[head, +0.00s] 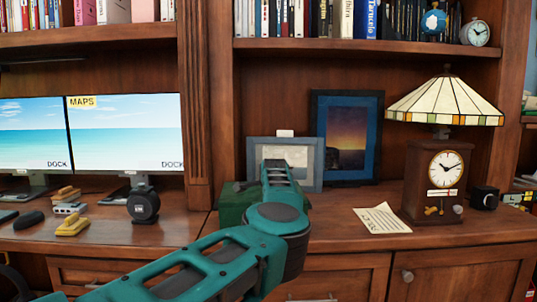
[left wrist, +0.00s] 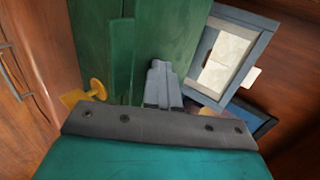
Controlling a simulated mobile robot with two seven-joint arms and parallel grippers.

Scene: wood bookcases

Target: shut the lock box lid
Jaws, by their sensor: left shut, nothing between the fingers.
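The green lock box (head: 235,203) stands on the desk in the middle of the head view, partly hidden behind my left arm. In the left wrist view its green surfaces (left wrist: 100,45) fill the upper middle, with a dark seam between two panels. I cannot tell how far the lid is open. A yellow key-like piece (left wrist: 86,93) shows at the box's lower left. My left gripper (head: 277,166) is shut and empty, in front of the box; its fingers (left wrist: 161,72) overlap the right green panel in the wrist view. Contact is unclear. My right gripper is not in view.
A grey picture frame (head: 315,178) and a dark blue frame (head: 347,150) stand behind the box. To the right are a paper sheet (head: 383,219), a wooden clock (head: 440,190) and a lamp (head: 443,103).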

